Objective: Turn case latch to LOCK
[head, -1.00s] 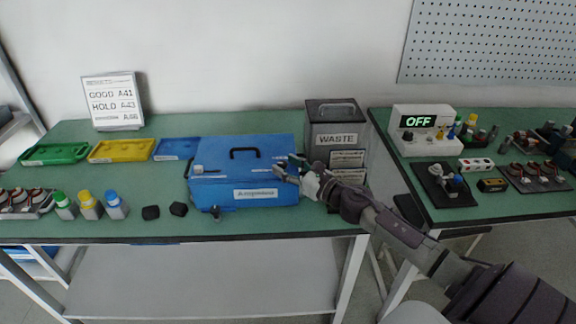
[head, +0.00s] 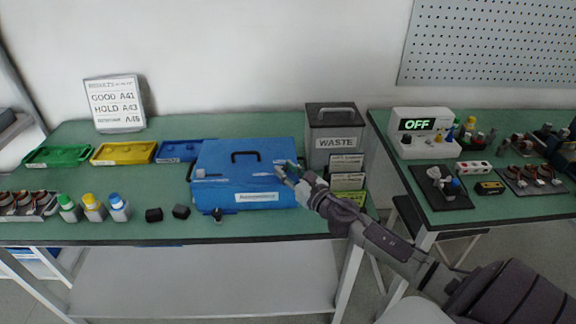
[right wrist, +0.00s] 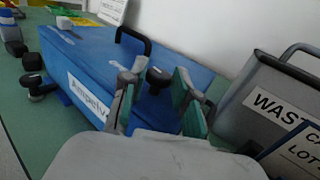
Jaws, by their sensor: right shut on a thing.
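The blue case (head: 225,172) stands closed on the left bench, with a black carry handle on its lid and a white label on its front. It also shows in the right wrist view (right wrist: 90,60). My right gripper (head: 285,171) is at the right end of the case. In the right wrist view its green-padded fingers (right wrist: 154,88) are on either side of a dark round knob (right wrist: 158,76), apparently the case latch, and are shut on it. The fingers partly hide the knob, and no LOCK marking is readable. My left gripper is not in view.
A grey WASTE bin (head: 334,122) with cards in front stands close right of the case. A small black knobbed part (head: 217,214) and two black blocks (head: 181,211) lie near the front edge. Bottles (head: 94,208) and coloured trays (head: 124,152) are left.

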